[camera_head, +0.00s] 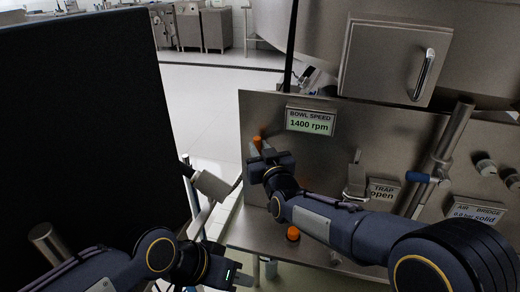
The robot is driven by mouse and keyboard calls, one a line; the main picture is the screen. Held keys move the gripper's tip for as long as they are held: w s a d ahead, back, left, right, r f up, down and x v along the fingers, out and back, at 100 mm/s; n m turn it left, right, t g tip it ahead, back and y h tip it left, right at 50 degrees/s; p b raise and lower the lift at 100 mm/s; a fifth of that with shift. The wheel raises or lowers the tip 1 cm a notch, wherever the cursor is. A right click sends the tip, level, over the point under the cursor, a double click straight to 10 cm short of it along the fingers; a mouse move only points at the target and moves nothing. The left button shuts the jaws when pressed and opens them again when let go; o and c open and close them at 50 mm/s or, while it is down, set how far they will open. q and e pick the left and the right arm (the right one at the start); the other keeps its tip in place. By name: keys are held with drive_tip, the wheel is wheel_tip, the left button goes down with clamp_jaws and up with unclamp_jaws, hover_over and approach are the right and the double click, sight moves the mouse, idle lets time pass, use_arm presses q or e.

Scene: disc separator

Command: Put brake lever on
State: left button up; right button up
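An orange-tipped part (257,142), possibly the brake lever, shows at the left of the steel panel, beside the speed display. My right gripper (262,158) is right at it, and the gripper's dark body hides the part's lower end. I cannot tell whether its fingers are apart or closed on it. My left gripper (236,278) is low in the view, near the bottom edge and away from the panel. Its finger gap is not clear. The bowl speed display (311,121) reads 1400 rpm.
An orange knob (293,233) sits on the steel ledge below my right arm. A metal lever (355,176) stands beside the sign reading "TRAP open" (384,192). A blue-handled valve (418,177) is on the pipe at right. A large dark panel (80,130) fills the left.

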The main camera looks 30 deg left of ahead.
clamp_jaws()
